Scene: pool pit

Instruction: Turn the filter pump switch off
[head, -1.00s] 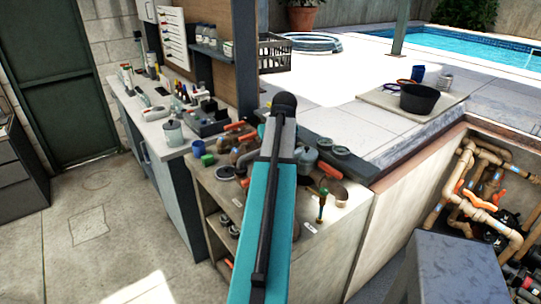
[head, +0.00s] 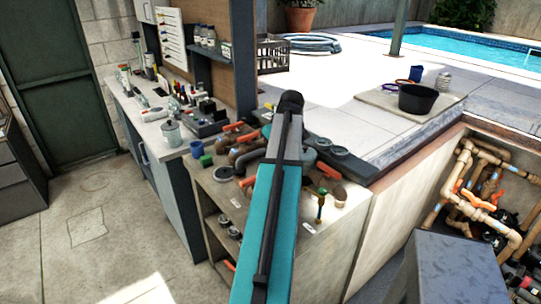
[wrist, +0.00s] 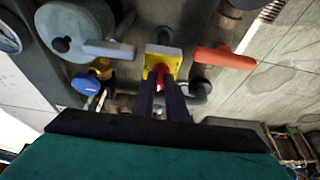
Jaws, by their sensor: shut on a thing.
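The filter pump switch (wrist: 174,52) shows in the wrist view as a yellow plate with a red handle. My gripper (wrist: 160,82) is in front of it, its two dark fingers close together on the red handle (wrist: 160,69). The fingers hide most of the handle, so I cannot tell its exact position. In the head view my teal arm reaches out over the bench end, and neither the gripper nor the switch can be made out there.
In the wrist view an orange-red lever (wrist: 224,57) is right of the switch. A grey round housing (wrist: 75,30) and a blue knob (wrist: 86,84) are to its left. In the head view, pipe fittings crowd the bench, beside a blue cup (head: 196,148) and green cube (head: 206,160).

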